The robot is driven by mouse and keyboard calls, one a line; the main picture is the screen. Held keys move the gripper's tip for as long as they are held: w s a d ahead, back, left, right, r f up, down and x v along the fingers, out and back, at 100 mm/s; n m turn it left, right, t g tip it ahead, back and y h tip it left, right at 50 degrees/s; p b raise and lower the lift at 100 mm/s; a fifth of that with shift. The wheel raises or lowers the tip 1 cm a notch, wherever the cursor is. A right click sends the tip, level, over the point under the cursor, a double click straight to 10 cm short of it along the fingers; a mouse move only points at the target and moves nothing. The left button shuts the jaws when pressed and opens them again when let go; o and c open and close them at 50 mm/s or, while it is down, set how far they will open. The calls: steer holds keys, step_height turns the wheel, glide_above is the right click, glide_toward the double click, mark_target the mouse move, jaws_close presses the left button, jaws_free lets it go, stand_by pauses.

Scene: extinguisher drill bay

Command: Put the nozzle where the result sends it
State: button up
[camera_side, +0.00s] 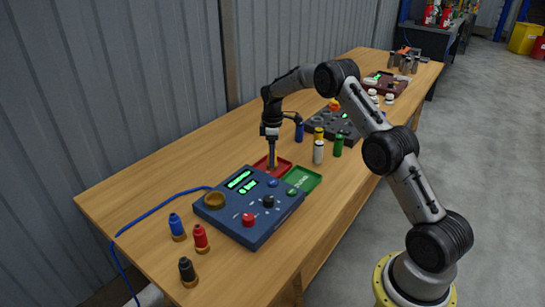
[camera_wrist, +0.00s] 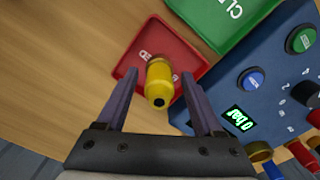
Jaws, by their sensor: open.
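A yellow nozzle (camera_wrist: 158,85) with a dark hole in its end is in the red tray (camera_wrist: 181,52), seen nearly end-on in the wrist view. My gripper (camera_wrist: 158,76) is open, with one finger on each side of the nozzle and visible gaps. In the side view my gripper (camera_side: 272,166) points down into the red tray (camera_side: 284,166), and the nozzle is hard to make out there. The green tray (camera_side: 304,179) lies beside the red one and looks empty. The blue test box (camera_side: 250,207) has green displays; one reads "0 bar" in the wrist view (camera_wrist: 238,119).
Blue (camera_side: 176,227), red (camera_side: 201,238) and black (camera_side: 187,271) nozzles stand near the box. White (camera_side: 318,152), green (camera_side: 338,146), yellow (camera_side: 319,134) and blue (camera_side: 299,131) ones stand behind the trays. A dark block (camera_side: 335,122) is farther back. A blue hose (camera_side: 160,206) crosses the front left.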

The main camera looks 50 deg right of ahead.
step_height(320, 180, up, 12)
steer(key=shift+f, duration=0.1)
steer(key=s+a+r+m+t, duration=0.3)
steer(key=s+a+r, duration=1.2)
steer(key=s+r, duration=0.1)
steer(key=s+a+f+m+t, duration=0.1)
steer(key=s+a+f+m, duration=0.1)
steer(key=s, duration=0.8)
steer(key=s+a+f+m+t, duration=0.1)
steer(key=s+a+f, duration=0.2)
steer(key=s, duration=0.8)
steer(key=shift+a+m+t, duration=0.3)
steer(key=shift+a+m, duration=0.1)
steer(key=shift+a, duration=0.65)
